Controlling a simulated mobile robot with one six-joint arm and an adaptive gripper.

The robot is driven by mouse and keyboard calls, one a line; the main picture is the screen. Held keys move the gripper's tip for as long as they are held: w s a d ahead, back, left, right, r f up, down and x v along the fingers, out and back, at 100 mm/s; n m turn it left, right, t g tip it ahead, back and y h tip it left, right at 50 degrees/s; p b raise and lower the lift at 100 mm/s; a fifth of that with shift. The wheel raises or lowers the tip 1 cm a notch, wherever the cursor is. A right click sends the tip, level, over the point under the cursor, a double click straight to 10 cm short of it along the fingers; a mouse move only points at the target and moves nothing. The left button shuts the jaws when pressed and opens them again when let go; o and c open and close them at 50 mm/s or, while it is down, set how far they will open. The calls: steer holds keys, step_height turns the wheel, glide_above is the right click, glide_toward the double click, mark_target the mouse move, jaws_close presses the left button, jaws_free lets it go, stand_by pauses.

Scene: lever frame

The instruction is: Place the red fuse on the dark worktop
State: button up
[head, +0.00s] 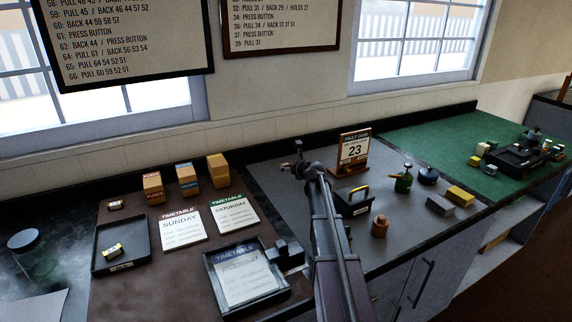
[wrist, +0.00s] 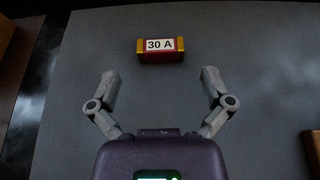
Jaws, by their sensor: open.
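The red fuse (wrist: 160,50) is a small red block with gold ends and a white "30 A" label. It lies on the grey mat (wrist: 240,60), ahead of my gripper (wrist: 160,74) in the wrist view. My gripper is open and empty, its fingertips apart on either side and short of the fuse. In the head view my gripper (head: 298,160) is over the grey mat's left part, and I cannot make out the fuse there. The dark worktop (head: 75,240) shows as a marbled surface at the left, and in the wrist view as a strip (wrist: 36,80) beside the mat.
A brown mat (head: 190,200) holds timetable cards, trays and small boxes. A fault card stand (head: 354,150), a black box with a yellow handle (head: 354,201) and a copper-coloured piece (head: 380,226) stand right of my arm. A jar (head: 28,250) stands far left.

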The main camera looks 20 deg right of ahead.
steer(key=p+v, duration=0.2)
steer(key=v, duration=0.5)
steer(key=shift+s+r, duration=0.15)
steer(key=shift+s, duration=0.1)
steer(key=shift+r+p, duration=0.1)
steer(key=shift+p, duration=0.2)
